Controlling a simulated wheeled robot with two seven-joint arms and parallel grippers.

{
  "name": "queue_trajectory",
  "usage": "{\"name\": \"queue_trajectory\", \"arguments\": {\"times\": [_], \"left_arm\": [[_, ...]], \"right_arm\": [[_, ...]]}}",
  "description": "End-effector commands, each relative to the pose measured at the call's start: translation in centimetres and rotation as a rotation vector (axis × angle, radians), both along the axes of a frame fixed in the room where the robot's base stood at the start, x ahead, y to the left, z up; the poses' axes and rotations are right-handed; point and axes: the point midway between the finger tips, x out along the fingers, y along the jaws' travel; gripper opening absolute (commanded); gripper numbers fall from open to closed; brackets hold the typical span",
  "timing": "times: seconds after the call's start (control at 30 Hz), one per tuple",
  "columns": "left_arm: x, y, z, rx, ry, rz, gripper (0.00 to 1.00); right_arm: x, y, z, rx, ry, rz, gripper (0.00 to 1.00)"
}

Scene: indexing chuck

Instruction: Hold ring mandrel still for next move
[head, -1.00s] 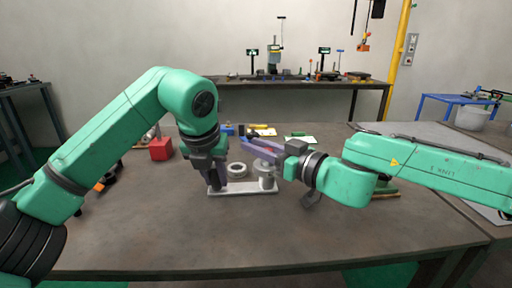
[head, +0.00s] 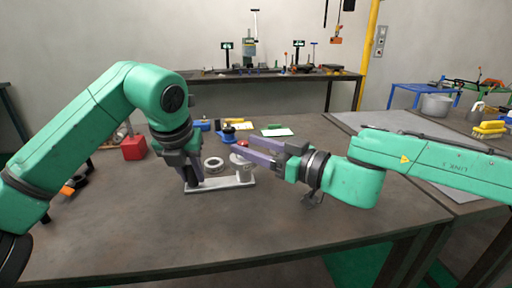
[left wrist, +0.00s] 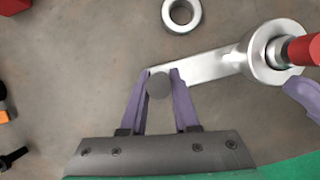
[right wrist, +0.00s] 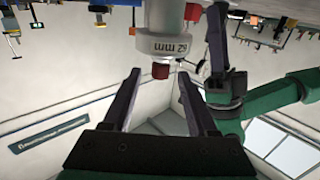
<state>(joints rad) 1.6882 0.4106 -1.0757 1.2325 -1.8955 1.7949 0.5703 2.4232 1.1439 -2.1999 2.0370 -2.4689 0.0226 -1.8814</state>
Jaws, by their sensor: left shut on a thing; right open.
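The ring mandrel is a metal bar (head: 221,185) on the table with a grey cylindrical head (head: 241,169) at its right end. The head has a red tip (head: 243,143), also seen in the left wrist view (left wrist: 303,50). My left gripper (left wrist: 159,86) is shut on a dark round post at the bar's left end. My right gripper (head: 241,150) is open, with its fingers around or beside the head.
A loose metal ring (head: 213,165) lies behind the bar. A red block (head: 133,147) stands at the left, and a blue-and-black item (head: 229,132) stands behind the fingers. The table front (head: 230,235) is clear.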

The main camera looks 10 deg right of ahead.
Motion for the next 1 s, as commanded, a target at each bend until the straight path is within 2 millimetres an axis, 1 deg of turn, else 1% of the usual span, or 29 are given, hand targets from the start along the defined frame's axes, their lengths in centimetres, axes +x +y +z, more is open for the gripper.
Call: {"name": "queue_trajectory", "arguments": {"times": [0.1,0.23,0.6,0.63,0.67,0.7,1.0], "left_arm": [[0.0,0.0,-0.1,0.002,0.002,-0.001,0.00],[0.0,0.0,-0.1,0.002,0.002,-0.001,0.00],[0.0,0.0,-0.1,0.002,0.002,-0.001,0.00],[0.0,0.0,-0.1,0.002,0.002,-0.001,0.37],[0.0,0.0,-0.1,0.002,0.002,-0.001,0.48],[0.0,0.0,-0.1,0.002,0.002,-0.001,0.64],[0.0,0.0,0.1,0.000,0.000,-0.001,0.64]], "right_arm": [[-0.9,-0.9,0.2,-0.004,-0.006,-0.002,0.58],[-1.5,-1.4,0.1,-0.001,-0.003,0.000,0.58],[-1.6,-1.5,0.0,-0.001,0.000,-0.001,0.58],[-1.6,-1.5,0.0,-0.001,0.000,-0.001,0.58],[-1.6,-1.5,0.0,-0.001,0.000,-0.001,0.58],[-1.6,-1.5,0.0,-0.001,0.000,-0.001,0.58],[-1.5,-1.5,0.0,-0.002,-0.001,-0.001,0.58]]}}
